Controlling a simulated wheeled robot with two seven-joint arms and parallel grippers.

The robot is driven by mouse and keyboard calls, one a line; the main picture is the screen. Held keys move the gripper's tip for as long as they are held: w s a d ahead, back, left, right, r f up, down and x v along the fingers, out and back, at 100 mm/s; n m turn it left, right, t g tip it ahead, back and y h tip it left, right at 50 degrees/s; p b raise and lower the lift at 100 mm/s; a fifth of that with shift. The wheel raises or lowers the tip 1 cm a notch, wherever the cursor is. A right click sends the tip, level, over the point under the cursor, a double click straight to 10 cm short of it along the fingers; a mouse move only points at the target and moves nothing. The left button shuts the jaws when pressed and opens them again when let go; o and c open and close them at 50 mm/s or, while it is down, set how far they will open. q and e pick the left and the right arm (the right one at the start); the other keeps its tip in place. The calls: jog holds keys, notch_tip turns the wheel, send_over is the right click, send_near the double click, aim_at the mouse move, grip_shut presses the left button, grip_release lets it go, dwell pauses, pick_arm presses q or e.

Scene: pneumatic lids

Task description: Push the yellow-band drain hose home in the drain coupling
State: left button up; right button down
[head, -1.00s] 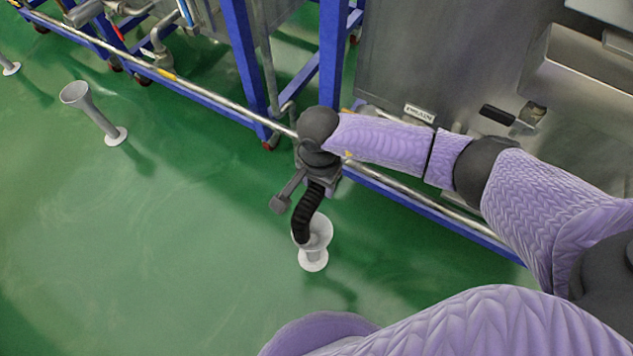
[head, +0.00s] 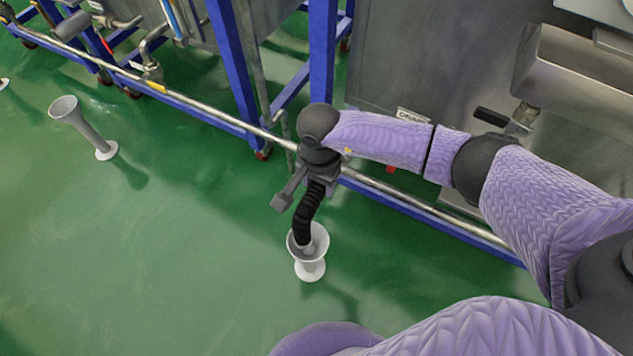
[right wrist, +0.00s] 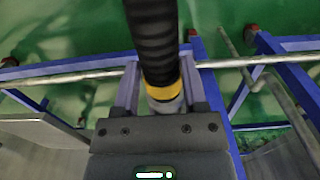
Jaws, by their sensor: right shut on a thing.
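My right gripper (head: 318,183) is above the near grey floor funnel (head: 320,240) in the head view. It is shut on a black ribbed hose (head: 305,212) that hangs down from it. The hose's lower end is at the funnel's mouth; I cannot tell how deep it reaches. In the right wrist view the hose (right wrist: 152,45) runs between the fingers, with a yellow band (right wrist: 161,90) and a grey end piece (right wrist: 166,106) near the palm. I cannot make out for certain which part is the drain coupling. My left gripper is not in view.
A long metal pipe (head: 215,108) runs along the blue frame (head: 322,70) behind the gripper. A steel tank (head: 430,65) with a black-handled valve (head: 522,118) stands at the right. Another funnel (head: 85,125) stands at left. Green floor (head: 170,240) is open in front.

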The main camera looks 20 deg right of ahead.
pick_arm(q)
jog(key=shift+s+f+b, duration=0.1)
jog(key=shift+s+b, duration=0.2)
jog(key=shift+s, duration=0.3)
pick_arm(e)
jog(key=shift+w+d, duration=0.35)
jog(key=shift+d, duration=0.1)
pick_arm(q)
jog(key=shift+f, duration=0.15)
pick_arm(e)
jog(key=shift+w+d, duration=0.25)
jog(key=shift+c, duration=2)
grip_release()
jog(key=o, duration=0.3)
pick_arm(q)
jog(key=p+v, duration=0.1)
jog(key=p, duration=0.1)
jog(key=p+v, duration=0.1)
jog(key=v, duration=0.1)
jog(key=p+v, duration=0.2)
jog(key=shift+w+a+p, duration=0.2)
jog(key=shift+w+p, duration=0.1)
jog(key=shift+p, duration=0.05)
pick_arm(e)
jog(key=shift+o, duration=0.2)
notch_tip(320, 180, up, 10)
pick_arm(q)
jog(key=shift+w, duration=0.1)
